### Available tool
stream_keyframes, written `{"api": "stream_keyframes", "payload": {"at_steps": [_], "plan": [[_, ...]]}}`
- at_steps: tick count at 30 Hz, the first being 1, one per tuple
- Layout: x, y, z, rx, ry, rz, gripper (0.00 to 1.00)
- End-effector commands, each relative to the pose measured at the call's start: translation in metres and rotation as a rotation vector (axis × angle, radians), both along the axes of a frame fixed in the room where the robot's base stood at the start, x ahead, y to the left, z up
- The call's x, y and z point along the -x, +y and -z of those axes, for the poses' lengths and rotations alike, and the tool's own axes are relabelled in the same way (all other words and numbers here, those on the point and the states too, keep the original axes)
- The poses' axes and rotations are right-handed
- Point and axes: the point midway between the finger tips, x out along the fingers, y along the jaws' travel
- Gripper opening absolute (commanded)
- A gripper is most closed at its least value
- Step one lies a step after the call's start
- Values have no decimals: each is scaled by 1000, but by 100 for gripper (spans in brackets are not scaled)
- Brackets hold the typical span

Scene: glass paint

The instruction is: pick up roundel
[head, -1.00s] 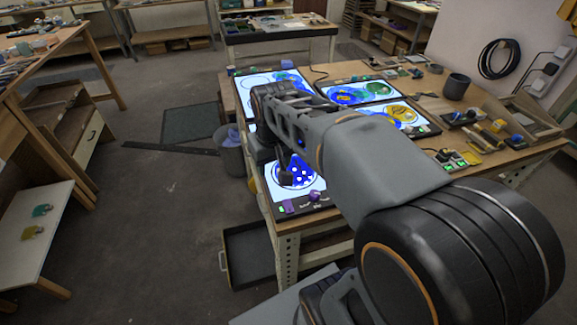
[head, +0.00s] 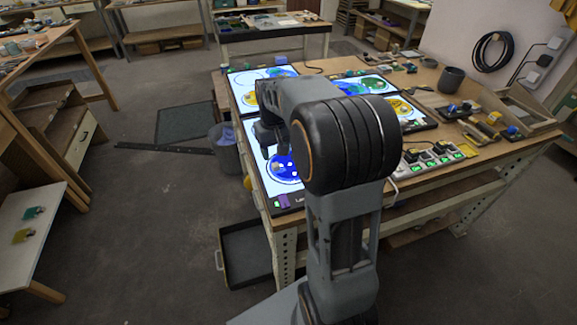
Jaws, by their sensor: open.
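The roundel may be the blue disc with white dots (head: 284,169) on the front-left lit panel (head: 264,185); I cannot tell which disc is meant. My arm hides part of it. Other round painted pieces lie on the other lit panels: a green and blue one (head: 372,83) at the back right and a yellow and blue one (head: 400,107) at the right. My gripper (head: 270,148) points down over the front-left panel. It is open and holds nothing that I can see. It overlaps the blue disc's left side in the picture; its height above the disc is unclear.
The wooden workbench (head: 440,165) also holds a power strip (head: 432,158), a dark cup (head: 451,79) and trays (head: 490,122) at the right. A grey bin (head: 222,140) stands by its left side. A low white table (head: 28,215) is at the left.

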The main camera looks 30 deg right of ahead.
Motion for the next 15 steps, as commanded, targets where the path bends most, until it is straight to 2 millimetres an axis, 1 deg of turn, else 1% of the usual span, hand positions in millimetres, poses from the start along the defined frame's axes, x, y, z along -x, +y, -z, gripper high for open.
{"api": "stream_keyframes", "payload": {"at_steps": [5, 12, 15], "plan": [[0, 0, 9, 0, 0, 0, 53], [0, 1, 42, 0, 1, 0, 53], [0, 0, 50, 0, 0, 0, 53]]}}
